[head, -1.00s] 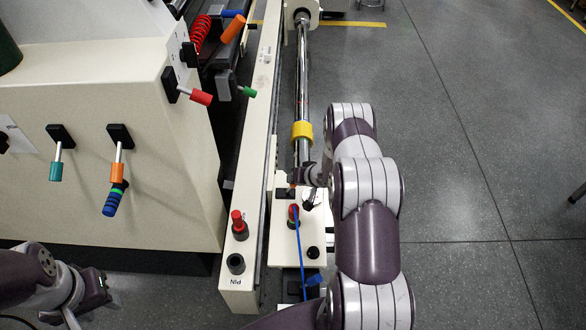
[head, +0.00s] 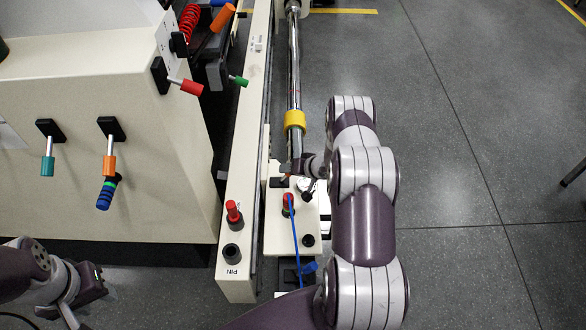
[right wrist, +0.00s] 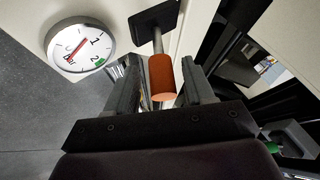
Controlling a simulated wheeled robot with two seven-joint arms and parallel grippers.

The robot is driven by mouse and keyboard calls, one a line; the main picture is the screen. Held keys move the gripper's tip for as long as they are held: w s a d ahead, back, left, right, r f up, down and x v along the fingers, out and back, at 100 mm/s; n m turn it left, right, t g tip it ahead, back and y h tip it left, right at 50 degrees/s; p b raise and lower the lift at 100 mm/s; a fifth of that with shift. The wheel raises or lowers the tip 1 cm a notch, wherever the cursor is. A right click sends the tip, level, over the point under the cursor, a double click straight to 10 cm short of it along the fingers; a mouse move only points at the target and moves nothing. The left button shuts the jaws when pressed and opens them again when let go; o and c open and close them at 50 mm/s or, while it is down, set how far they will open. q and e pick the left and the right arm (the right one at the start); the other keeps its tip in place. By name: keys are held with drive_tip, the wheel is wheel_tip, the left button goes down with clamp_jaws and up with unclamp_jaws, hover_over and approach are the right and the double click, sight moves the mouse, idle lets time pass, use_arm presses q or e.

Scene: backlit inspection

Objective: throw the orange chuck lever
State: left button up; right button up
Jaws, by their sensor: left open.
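The orange lever handle (right wrist: 161,78), a cylinder on a grey stem from a black plate (right wrist: 154,20), shows in the right wrist view. It stands between the two fingers of my right gripper (right wrist: 160,88), which are apart with a gap on each side. My left gripper (head: 97,283) is open and empty at the lower left, apart from the machine.
A round dial (right wrist: 80,48) is left of the handle in the wrist view. The cream cabinet carries red (head: 191,87), teal (head: 47,166) and another orange-handled lever (head: 109,165). A chrome bar with a yellow collar (head: 294,120) runs along the machine.

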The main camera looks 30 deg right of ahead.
drive_tip(key=shift+r, duration=0.1)
drive_tip(key=p+v, duration=0.2)
drive_tip(key=v, duration=1)
drive_tip(key=shift+s+r+p, duration=0.15)
drive_tip(key=shift+s+p, duration=0.15)
drive_tip(key=shift+d, duration=0.1)
